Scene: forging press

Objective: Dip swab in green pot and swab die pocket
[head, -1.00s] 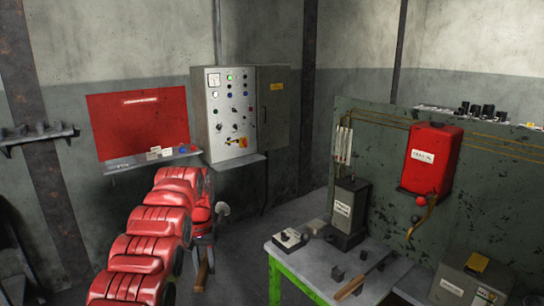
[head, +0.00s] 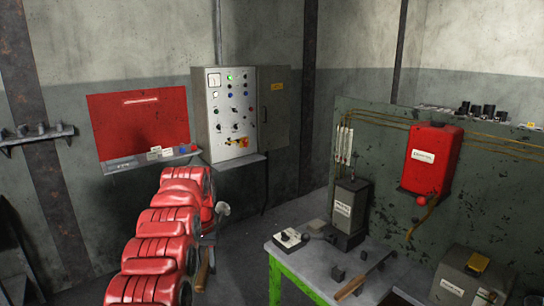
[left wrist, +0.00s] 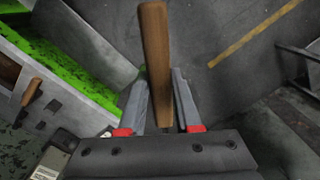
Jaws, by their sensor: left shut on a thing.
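My left gripper (head: 208,238) is shut on a swab with a brown wooden handle (head: 203,270); a pale rounded end (head: 222,209) shows above the gripper. It is in the air, left of the table and apart from it. In the left wrist view the wooden handle (left wrist: 154,60) stands out between the two grey fingers of the left gripper (left wrist: 160,88). The swab's head is hidden there. I cannot make out a green pot or the die pocket in either view. My right gripper is out of view.
A grey-topped table (head: 310,262) with green legs holds a dark labelled box (head: 349,208), a small box with a black knob (head: 290,238), small dark blocks and a wooden-handled tool (head: 350,288). A control cabinet (head: 230,110) stands behind. Floor is clear between arm and table.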

